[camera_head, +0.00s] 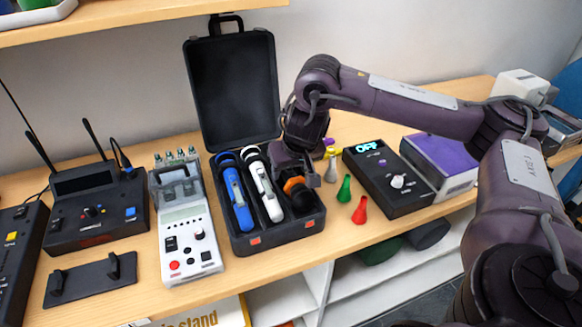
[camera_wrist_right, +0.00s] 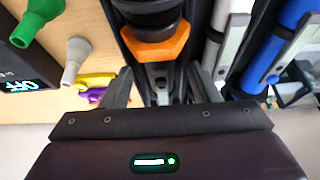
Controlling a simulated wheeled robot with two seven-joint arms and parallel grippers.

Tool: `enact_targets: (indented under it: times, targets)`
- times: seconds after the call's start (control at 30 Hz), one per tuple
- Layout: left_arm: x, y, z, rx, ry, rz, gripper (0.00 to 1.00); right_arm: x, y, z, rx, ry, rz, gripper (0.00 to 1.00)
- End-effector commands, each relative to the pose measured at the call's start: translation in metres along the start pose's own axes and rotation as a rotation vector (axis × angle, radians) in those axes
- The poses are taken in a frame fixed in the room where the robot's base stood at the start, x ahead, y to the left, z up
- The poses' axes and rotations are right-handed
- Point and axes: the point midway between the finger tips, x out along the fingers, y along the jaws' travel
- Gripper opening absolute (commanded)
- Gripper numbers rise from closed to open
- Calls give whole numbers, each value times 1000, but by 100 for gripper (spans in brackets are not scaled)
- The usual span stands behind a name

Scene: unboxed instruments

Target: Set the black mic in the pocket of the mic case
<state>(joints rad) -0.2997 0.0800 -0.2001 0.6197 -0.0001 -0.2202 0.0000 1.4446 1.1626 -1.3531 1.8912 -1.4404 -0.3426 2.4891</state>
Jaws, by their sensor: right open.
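The mic case (camera_head: 285,232) stands open on the bench with its lid upright. A blue mic (camera_head: 238,200) and a white mic (camera_head: 266,195) lie in its left and middle pockets. The black mic (camera_head: 300,202), with an orange ring, is at the right pocket, partly hidden by my right gripper (camera_head: 303,180). In the wrist view the black mic (camera_wrist_right: 150,15) lies between dark pocket walls, its orange ring facing my gripper (camera_wrist_right: 159,88). The right fingers are apart, one toward each side of the mic's end, holding nothing visible. My left gripper is not in view.
A grey tester (camera_head: 187,225) and a black receiver with antennas (camera_head: 92,210) stand left of the case. Red (camera_head: 360,210), green (camera_head: 344,189) and other small plugs stand to the right, before a black box with a display (camera_head: 388,178). A purple-topped box (camera_head: 440,160) is farther right.

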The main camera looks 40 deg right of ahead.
Motion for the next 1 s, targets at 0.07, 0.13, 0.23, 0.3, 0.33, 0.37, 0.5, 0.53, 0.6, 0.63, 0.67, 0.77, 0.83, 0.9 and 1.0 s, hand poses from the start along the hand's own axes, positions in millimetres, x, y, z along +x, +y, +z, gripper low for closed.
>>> enact_targets:
  times: [0.07, 0.13, 0.23, 0.3, 0.33, 0.37, 0.5, 0.53, 0.6, 0.63, 0.67, 0.77, 0.83, 0.9, 1.0]
  targets:
    - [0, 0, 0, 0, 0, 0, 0, 0, 0, 1, -1, -2, 1, 55]
    - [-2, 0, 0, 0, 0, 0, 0, -4, 0, 0, -1, -1, 1, 55]
    - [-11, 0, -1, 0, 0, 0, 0, -16, 0, -1, -3, 0, 0, 55]
    - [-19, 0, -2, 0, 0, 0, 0, -30, 0, -3, -2, 3, 0, 55]
    - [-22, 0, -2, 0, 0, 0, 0, -36, 0, -3, -2, 3, 0, 55]
    - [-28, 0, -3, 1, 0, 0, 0, -43, 0, -4, -2, 3, 0, 55]
    - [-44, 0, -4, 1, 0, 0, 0, -64, 0, -3, -2, 3, 0, 55]
    - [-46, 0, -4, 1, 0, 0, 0, -68, 0, -3, -2, 2, 0, 55]
    - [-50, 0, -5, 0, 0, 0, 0, -74, 0, -2, 0, 2, 0, 55]
    - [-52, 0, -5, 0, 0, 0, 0, -76, 0, -2, 0, 1, 0, 55]
    - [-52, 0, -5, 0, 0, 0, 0, -77, 0, -1, 0, 0, 0, 55]
    - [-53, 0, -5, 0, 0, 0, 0, -79, 0, 0, 0, 0, 0, 55]
    - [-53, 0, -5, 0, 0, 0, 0, -78, 0, 0, 0, 0, 0, 55]
    - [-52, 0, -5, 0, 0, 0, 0, -78, 0, 0, 0, 0, 0, 55]
    - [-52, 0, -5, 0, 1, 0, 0, -78, 0, 0, 0, 0, 0, 55]
